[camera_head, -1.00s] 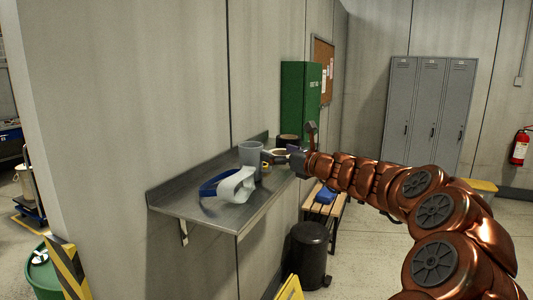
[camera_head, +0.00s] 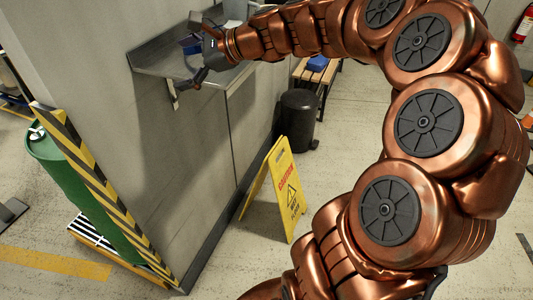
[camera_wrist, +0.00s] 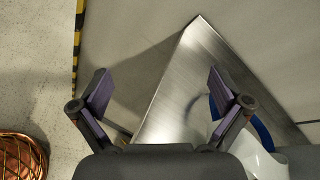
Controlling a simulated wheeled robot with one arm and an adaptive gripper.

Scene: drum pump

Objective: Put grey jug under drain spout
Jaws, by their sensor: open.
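The grey jug (camera_head: 235,9) seems to be the grey shape cut by the top edge of the head view, on the metal shelf (camera_head: 150,60) beyond my gripper. My gripper (camera_head: 190,51) is open and empty over the shelf's near end. In the wrist view my gripper (camera_wrist: 160,92) has its fingers wide apart, with bare shelf metal (camera_wrist: 195,60) between them. A green drum (camera_head: 75,185) stands at the left behind a striped wall corner. I cannot make out a drain spout.
A yellow caution sign (camera_head: 280,190) stands on the floor, near a black bin (camera_head: 299,119). A striped corner guard (camera_head: 100,190) edges the wall. Floor near the sign is open.

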